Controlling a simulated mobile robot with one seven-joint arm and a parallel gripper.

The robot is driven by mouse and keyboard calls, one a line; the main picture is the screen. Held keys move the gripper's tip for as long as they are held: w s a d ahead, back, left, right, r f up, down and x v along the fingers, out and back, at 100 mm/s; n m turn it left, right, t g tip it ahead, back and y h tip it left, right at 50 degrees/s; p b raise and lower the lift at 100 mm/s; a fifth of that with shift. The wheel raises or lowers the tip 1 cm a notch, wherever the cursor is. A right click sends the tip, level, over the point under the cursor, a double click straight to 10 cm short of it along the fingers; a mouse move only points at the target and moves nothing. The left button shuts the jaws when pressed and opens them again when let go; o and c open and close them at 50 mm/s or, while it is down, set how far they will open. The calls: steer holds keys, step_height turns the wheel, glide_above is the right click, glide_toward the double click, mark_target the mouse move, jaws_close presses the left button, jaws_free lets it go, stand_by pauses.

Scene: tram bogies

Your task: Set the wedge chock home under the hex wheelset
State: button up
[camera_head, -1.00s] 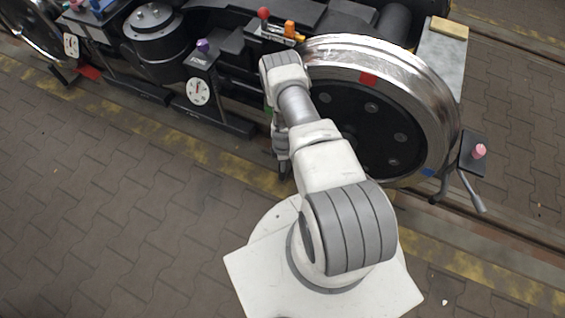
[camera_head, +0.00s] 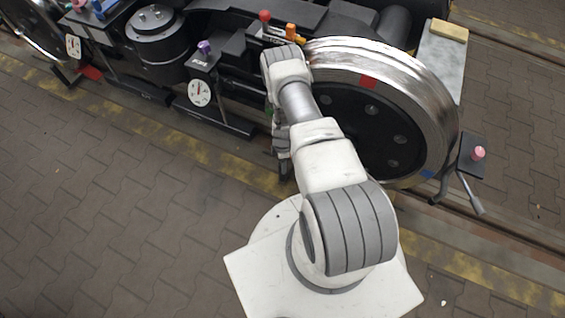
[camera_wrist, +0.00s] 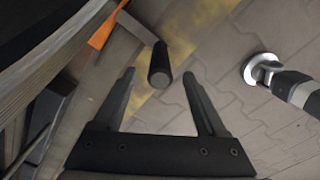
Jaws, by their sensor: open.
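The large steel wheel (camera_head: 440,110), with a dark disc, stands right of my forearm in the head view; I cannot make out a hex mark on it. In the wrist view an orange piece (camera_wrist: 104,30), which looks like the wedge chock, lies by the wheel edge (camera_wrist: 45,65) at upper left. In the head view the gripper (camera_head: 285,172) is partly hidden by my arm, and the chock is hidden.
A black stand with a white dial (camera_head: 200,92) is left of my arm. A small stand with a pink knob (camera_head: 479,153) and a grey lever (camera_head: 470,195) is right of the wheel. Open paving (camera_head: 110,220) lies at front left.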

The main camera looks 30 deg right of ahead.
step_height(320, 180, up, 15)
steer(key=p, duration=0.5)
steer(key=shift+r, duration=0.2)
